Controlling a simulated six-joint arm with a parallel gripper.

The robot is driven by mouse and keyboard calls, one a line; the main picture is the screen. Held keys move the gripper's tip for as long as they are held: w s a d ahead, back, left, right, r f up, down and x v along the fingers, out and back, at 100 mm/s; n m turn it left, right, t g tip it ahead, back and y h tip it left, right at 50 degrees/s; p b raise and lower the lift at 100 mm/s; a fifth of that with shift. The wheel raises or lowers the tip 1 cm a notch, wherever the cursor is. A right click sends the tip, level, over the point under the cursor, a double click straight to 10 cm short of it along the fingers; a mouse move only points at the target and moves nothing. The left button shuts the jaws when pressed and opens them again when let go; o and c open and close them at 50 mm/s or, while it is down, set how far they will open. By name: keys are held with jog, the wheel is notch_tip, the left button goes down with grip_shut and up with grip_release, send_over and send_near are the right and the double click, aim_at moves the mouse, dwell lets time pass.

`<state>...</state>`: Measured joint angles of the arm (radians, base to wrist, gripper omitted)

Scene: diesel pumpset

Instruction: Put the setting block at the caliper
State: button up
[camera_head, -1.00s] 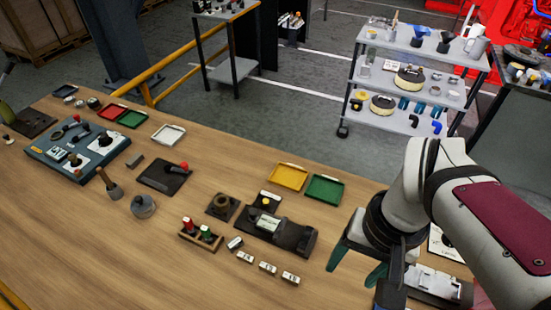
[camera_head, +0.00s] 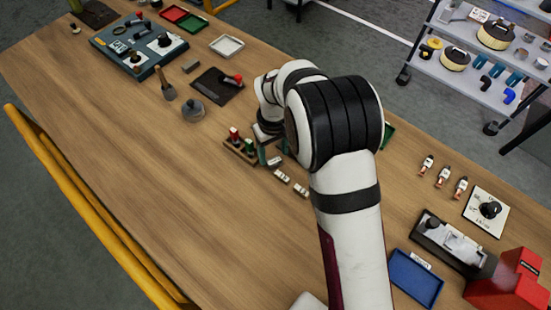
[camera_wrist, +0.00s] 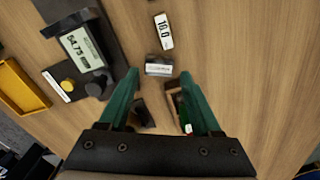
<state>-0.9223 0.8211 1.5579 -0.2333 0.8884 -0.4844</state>
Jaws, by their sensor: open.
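A small grey block (camera_wrist: 158,67), lying by itself on the wood, looks like the setting block; its marking is too small to read. It also shows in the head view (camera_head: 275,161). My gripper (camera_wrist: 159,74) is open and empty, its green fingertips on either side of the block in the wrist view. I cannot tell how high the tips are above it. A black unit with a digital display (camera_wrist: 83,47) at upper left looks like the caliper. It sits on a dark base; my arm hides it in the head view.
A white-labelled block (camera_wrist: 163,31) marked 16.0 lies just beyond. A wooden rack (camera_head: 239,150) with red and green pieces stands close beside my gripper. A dark piece (camera_wrist: 143,112) lies between the fingers' bases in the wrist view. A yellow tray (camera_wrist: 20,88) is at left. The front table is clear.

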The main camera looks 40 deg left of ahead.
aim_at(274, 161)
notch_tip(274, 161, down, 3)
jog(key=shift+f, duration=0.15)
grip_shut()
dwell(0.4)
jog(key=r, duration=0.4)
jog(key=shift+w+d+r, duration=0.2)
jog(key=shift+d+r, duration=0.1)
jog(key=w+d+r+n, duration=0.1)
jog(key=w+d+r, duration=0.2)
jog(key=d, duration=0.5)
jog(key=w+d+r+n, duration=0.2)
jog(key=w+d, duration=0.1)
jog(key=d, duration=0.4)
jog(key=w+d+r+n, duration=0.1)
jog(key=w+d+r, duration=0.2)
jog(key=d, duration=0.5)
jog(key=shift+n, duration=0.3)
jog(key=a+f, duration=0.2)
jog(key=a, duration=0.1)
jog(key=a+f, duration=0.2)
jog(key=a, duration=0.2)
jog(key=s+a+f, duration=0.1)
jog(key=a+f, duration=0.2)
jog(key=shift+a+f, duration=0.1)
jog(key=shift+a, duration=0.3)
jog(key=shift+a+f, duration=0.1)
jog(key=shift+f, duration=1.85)
